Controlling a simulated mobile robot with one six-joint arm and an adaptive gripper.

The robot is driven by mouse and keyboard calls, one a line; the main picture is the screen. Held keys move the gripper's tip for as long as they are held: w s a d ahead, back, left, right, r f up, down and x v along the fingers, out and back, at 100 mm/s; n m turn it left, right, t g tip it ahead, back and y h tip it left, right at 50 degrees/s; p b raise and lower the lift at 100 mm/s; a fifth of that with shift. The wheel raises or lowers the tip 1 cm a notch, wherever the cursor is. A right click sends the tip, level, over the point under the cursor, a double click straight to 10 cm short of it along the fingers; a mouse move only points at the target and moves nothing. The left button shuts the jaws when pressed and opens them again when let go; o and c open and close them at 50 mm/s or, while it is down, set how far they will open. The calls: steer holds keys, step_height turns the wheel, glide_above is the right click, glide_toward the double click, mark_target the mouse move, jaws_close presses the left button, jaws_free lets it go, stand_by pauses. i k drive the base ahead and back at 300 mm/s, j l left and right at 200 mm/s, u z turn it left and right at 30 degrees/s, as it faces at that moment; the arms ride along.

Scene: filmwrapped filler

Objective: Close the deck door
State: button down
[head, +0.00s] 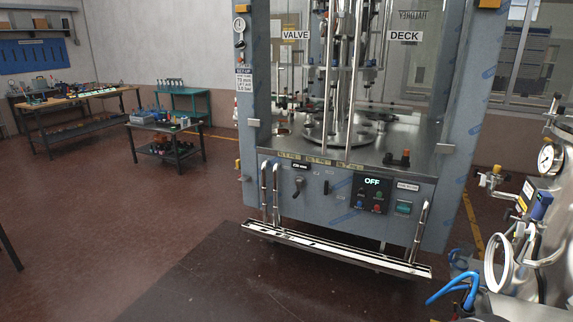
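The filler machine stands in the centre of the head view, with a blue-grey frame (463,130) partly covered in film. A DECK label (404,36) is at the upper right of its front, on what looks like a clear door panel (415,75). A VALVE label (295,35) is at the upper left. Bright vertical bars (353,85) run down the middle between the labels. I cannot tell how far the deck door stands open. Inside is a round metal turntable (338,134) on a steel deck. My gripper is not in view.
A control panel with an OFF display (372,182) is below the deck. A steel rail (335,249) juts out low in front. A steel vessel with a gauge (546,158) and blue hoses (455,290) crowds the right. Workbenches (75,100) stand back left; the left floor is mostly clear.

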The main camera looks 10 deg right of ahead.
mark_target(403, 35)
steer(key=i+l+z, duration=0.1)
steer(key=i+z, duration=0.15)
steer(key=i, duration=0.25)
steer(key=i+z, duration=0.3)
steer(key=i, duration=0.25)
steer(key=i+j+z, duration=0.25)
steer(key=i, duration=0.25)
steer(key=i+j+z, duration=0.1)
steer(key=i+z, duration=0.2)
steer(key=i, duration=0.2)
steer(key=i+l+u, duration=0.1)
steer(key=i+l, duration=0.2)
steer(key=i, duration=0.25)
steer(key=i+l+u, duration=0.1)
steer(key=i+l, duration=0.25)
steer(key=i, duration=0.15)
steer(key=u, duration=2.05)
